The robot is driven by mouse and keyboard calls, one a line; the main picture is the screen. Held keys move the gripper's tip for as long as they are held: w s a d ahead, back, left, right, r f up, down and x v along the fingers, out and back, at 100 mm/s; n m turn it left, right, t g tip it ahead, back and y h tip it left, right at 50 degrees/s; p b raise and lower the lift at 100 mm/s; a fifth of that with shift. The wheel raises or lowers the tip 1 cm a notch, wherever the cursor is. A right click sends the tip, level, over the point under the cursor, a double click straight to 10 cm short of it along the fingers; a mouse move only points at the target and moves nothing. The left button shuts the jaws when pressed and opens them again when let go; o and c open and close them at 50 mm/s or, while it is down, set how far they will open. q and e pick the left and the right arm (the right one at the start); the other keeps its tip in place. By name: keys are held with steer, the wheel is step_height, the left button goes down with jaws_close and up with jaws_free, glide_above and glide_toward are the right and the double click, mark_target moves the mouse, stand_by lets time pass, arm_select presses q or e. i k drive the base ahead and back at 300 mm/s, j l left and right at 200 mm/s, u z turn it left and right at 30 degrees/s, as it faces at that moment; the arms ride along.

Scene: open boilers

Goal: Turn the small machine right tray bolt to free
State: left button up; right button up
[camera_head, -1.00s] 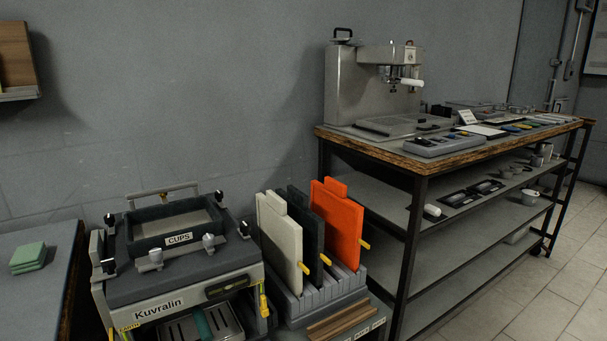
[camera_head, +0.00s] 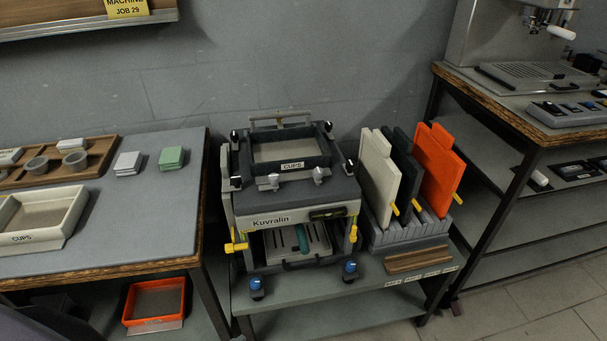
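The small machine (camera_head: 290,205), labelled Kuvralin, stands on a low stand right of the left table. A dark-rimmed tray (camera_head: 292,153) marked CUPS sits on its top. Black-and-white bolt-like knobs stand around the tray: one at the right front (camera_head: 349,166), one at the right back (camera_head: 328,128), and others on the left side. Two silver knobs sit at the tray's front, the right one (camera_head: 319,174) beside the CUPS label. I cannot tell which way any bolt is turned. Neither of my grippers is in view.
A rack (camera_head: 380,236) holds white, dark and orange panels close to the machine's right. The left table (camera_head: 165,205) carries a CUPS box (camera_head: 38,238) and a wooden tray. An orange bin (camera_head: 155,321) sits below. A large machine stands on the right bench (camera_head: 515,110).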

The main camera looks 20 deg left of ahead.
mark_target(317, 173)
steer(key=j, duration=0.75)
steer(key=k+j, duration=0.15)
steer(key=j, duration=0.65)
